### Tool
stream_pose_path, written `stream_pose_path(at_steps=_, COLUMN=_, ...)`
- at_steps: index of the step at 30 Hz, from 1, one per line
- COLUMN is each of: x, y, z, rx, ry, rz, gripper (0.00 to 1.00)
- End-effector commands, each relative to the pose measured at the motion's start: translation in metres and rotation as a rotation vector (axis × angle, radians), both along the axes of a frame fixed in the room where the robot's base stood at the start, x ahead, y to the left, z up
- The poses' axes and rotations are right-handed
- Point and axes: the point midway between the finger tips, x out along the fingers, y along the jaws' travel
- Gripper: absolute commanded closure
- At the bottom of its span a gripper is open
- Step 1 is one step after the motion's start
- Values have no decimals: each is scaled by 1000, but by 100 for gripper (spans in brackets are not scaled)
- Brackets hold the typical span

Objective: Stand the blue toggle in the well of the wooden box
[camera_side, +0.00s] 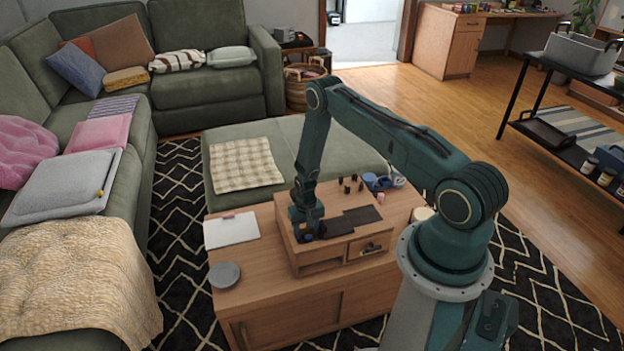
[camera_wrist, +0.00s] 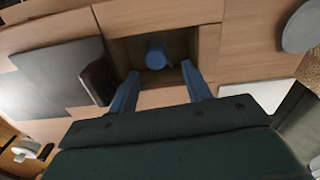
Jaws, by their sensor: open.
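The wooden box (camera_side: 284,238) sits on the wooden cabinet top in the side view. In the wrist view its square well (camera_wrist: 186,45) shows near the top centre. The blue toggle (camera_wrist: 156,54) is inside the well and looks upright, with its round end towards the camera. It stands apart from the well's side walls; its base is hidden. My gripper (camera_wrist: 160,88) is open, its two blue fingers spread at the near edge of the well, not touching the toggle. In the side view my gripper (camera_side: 307,234) is low over the left part of the box and hides most of the well.
Dark flat panels (camera_side: 345,222) lie on the box right of the well. Several small pegs (camera_side: 350,185) and blue cups (camera_side: 376,182) stand behind it. A grey round dish (camera_side: 224,274) and a white pad (camera_side: 232,231) lie to the left. The cabinet top's front-left is mostly clear.

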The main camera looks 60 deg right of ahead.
Motion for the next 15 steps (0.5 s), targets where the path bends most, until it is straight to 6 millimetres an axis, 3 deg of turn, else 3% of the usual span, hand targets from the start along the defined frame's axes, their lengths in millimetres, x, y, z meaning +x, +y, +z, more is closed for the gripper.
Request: stream_pose_path(at_steps=15, x=0, y=0, z=22, rx=0, ry=0, rz=0, gripper=51)
